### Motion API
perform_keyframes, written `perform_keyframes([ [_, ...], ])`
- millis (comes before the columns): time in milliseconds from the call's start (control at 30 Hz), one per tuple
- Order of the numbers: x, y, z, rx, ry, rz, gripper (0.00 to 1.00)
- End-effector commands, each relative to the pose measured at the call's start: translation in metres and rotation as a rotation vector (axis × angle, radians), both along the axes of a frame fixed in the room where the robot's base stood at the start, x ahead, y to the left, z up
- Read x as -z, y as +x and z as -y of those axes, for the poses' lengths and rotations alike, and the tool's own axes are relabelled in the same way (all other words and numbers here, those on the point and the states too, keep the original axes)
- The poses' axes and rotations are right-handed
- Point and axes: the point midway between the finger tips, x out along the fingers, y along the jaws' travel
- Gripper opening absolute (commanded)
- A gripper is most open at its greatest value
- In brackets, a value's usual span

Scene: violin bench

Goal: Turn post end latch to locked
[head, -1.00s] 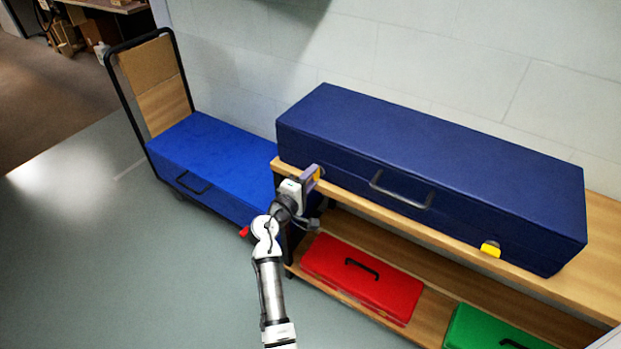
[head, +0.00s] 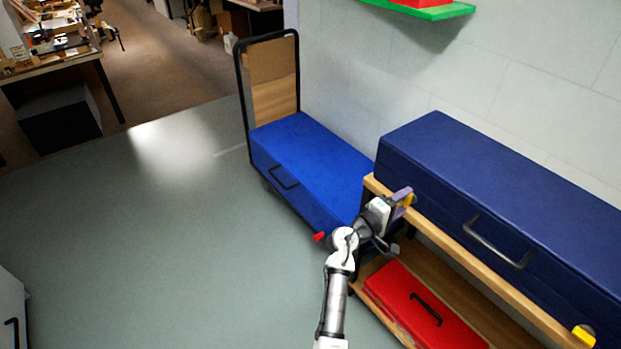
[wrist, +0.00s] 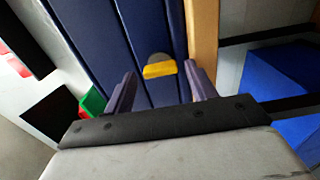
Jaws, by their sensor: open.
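A long dark blue case (head: 500,165) lies on a wooden bench. A yellow latch (wrist: 160,66) sits on its side near the left end. In the wrist view the latch shows a bright yellow tab crossing a darker rounded base. My gripper (head: 403,200) is at this end of the case, its purple fingers open. In the wrist view the fingers (wrist: 159,72) stand on both sides of the latch, with gaps visible. I cannot tell whether either finger touches it. In the head view my gripper mostly hides this latch. A second yellow latch (head: 583,337) is farther right along the case.
The case has a grey handle (head: 497,243). The wooden bench edge (head: 470,262) runs beneath it. A red case (head: 420,312) lies on the lower shelf. A trolley with a bright blue case (head: 312,160) stands left of the bench. The floor at left is clear.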

Motion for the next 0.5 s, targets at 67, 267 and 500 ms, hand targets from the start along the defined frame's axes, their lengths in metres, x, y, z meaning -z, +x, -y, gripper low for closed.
perform_keyframes([
  [67, 0.0041, -0.0003, 0.0005, 0.001, 0.025, 0.025, 0.60],
  [267, 0.0049, 0.0004, -0.0002, -0.002, 0.155, 0.194, 0.60],
  [500, 0.0023, 0.0002, -0.0007, -0.003, 0.352, 0.447, 0.60],
])
